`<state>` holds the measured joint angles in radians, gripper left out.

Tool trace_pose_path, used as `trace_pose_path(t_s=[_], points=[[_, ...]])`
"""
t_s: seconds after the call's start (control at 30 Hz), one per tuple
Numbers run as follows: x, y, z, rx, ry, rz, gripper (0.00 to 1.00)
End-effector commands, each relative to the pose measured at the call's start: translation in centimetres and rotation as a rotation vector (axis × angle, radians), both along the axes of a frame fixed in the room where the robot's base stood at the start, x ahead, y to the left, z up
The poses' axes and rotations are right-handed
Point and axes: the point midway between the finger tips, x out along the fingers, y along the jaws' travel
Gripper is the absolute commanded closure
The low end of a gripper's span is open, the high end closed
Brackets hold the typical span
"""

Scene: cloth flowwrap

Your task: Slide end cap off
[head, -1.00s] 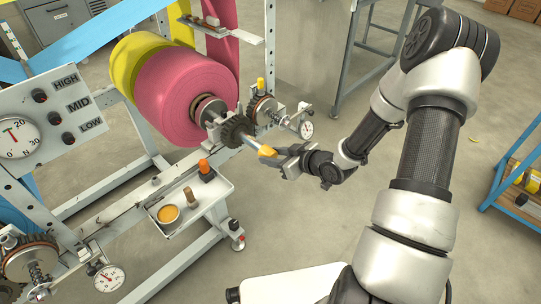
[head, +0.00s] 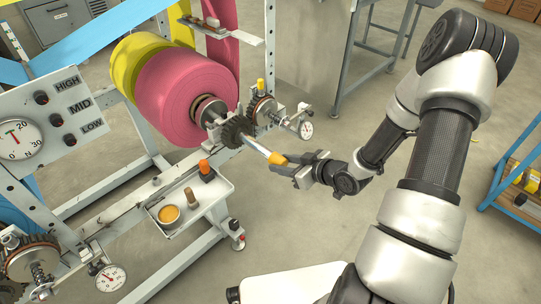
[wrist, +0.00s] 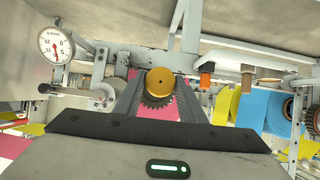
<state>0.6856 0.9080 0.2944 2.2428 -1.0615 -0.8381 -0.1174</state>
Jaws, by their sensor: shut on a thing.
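The end cap (head: 277,158) is a yellow-gold round cap at the outer end of a silver shaft (head: 256,147). The shaft runs out from a dark gear (head: 235,130) in front of the pink roll (head: 185,95). A bare length of shaft shows between gear and cap; I cannot tell whether the shaft still reaches inside the cap. My gripper (head: 287,161) is shut on the end cap from the outer side. In the wrist view the cap (wrist: 160,82) sits between my two dark fingers, with the gear (wrist: 158,103) behind it.
A dial gauge (head: 306,130) sticks out beyond the gear. The floor right of the frame is clear up to a blue rack (head: 510,190).

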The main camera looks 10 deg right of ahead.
Motion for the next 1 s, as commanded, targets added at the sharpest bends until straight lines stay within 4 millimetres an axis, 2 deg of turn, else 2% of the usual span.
trace_pose_path(t_s=[0.63, 1.0], points=[[-2.6, -1.9, 0.0, 0.001, 0.000, 0.000, 0.87], [-2.9, -2.0, 0.0, 0.001, -0.001, 0.001, 0.87]])
